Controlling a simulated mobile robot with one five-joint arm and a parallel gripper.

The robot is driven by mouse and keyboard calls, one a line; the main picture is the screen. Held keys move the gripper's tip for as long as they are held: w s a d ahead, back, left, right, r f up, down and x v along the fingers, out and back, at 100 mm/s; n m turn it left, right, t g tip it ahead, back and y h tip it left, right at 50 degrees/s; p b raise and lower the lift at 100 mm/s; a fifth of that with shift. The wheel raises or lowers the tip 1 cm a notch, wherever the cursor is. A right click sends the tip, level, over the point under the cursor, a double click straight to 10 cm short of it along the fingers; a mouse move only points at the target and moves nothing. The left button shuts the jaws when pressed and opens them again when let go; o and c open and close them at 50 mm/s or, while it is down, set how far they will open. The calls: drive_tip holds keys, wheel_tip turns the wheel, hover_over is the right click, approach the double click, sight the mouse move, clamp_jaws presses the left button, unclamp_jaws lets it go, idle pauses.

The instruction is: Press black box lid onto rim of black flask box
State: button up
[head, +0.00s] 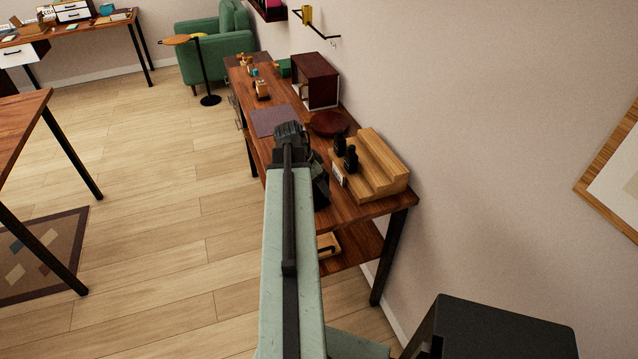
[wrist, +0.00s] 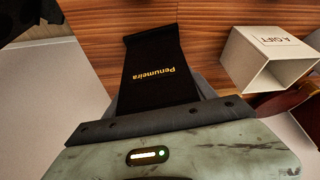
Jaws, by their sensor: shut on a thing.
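In the wrist view a black box piece (wrist: 155,70) with gold lettering "Penumeira" reaches out from the jaws of my gripper (wrist: 160,118), over the wooden table. My gripper is shut on it. I cannot tell from its visible face whether it is the black box lid or the flask box. In the head view my gripper (head: 290,132) is over the wooden table, seen from behind, and my arm hides what it holds. A dark shape (head: 320,188) shows just right of my arm; I cannot tell what it is. No seam between lid and rim is visible.
A white open box (wrist: 262,62) lies right of the black piece in the wrist view. A stepped wooden rack (head: 375,170) with black bottles (head: 351,158) stands on the table (head: 344,213) near the wall. A purple mat (head: 272,120) and dark red round thing (head: 328,123) lie farther back.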

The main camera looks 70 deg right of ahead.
drive_tip(key=o, duration=1.4)
drive_tip(key=shift+f, duration=0.1)
drive_tip(key=p+v, duration=0.7)
drive_tip(key=v, duration=0.1)
drive_tip(key=shift+f, duration=0.1)
